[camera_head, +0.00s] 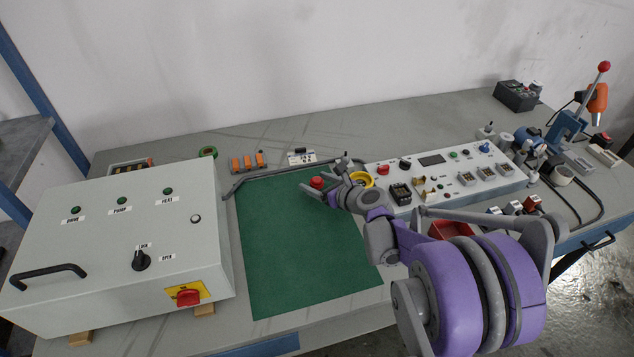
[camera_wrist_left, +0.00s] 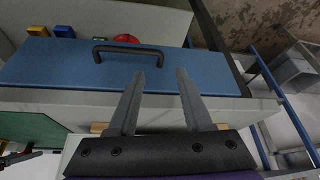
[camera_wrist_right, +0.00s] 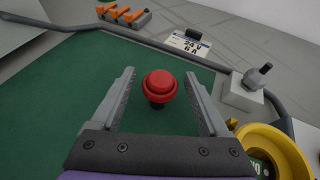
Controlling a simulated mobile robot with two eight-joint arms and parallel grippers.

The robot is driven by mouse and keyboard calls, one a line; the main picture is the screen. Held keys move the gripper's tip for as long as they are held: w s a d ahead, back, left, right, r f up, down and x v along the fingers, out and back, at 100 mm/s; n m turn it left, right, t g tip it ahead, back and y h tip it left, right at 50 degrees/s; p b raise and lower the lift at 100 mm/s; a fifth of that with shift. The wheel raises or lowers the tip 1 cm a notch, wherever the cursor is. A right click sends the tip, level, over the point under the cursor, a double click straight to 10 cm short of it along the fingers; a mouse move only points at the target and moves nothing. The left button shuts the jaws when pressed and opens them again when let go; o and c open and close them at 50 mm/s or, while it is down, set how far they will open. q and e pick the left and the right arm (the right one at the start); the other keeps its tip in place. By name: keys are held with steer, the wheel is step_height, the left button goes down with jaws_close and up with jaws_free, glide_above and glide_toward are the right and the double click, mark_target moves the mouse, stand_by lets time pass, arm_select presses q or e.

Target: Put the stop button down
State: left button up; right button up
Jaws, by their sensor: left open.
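The stop button is a red mushroom head (camera_head: 317,182) on a dark base at the far part of the green mat (camera_head: 300,240). In the right wrist view the red stop button (camera_wrist_right: 160,84) sits upright between my right fingers, with a gap on each side. My right gripper (camera_wrist_right: 160,75) is open, its fingers on either side of the button and apart from it. My left gripper (camera_wrist_left: 157,75) is open and empty in the left wrist view, in front of a blue drawer front (camera_wrist_left: 60,70) with a black handle (camera_wrist_left: 132,49). The left arm does not show in the head view.
A yellow ring (camera_wrist_right: 275,145) and a grey block with a knob (camera_wrist_right: 243,95) are close right of my right gripper. A grey control box (camera_head: 120,240) stands left, a white instrument panel (camera_head: 445,172) right. The near mat is clear.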

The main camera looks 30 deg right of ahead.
steer(key=shift+r, duration=0.25)
steer(key=p+v, duration=0.1)
steer(key=v, duration=1.1)
steer(key=shift+f, duration=0.1)
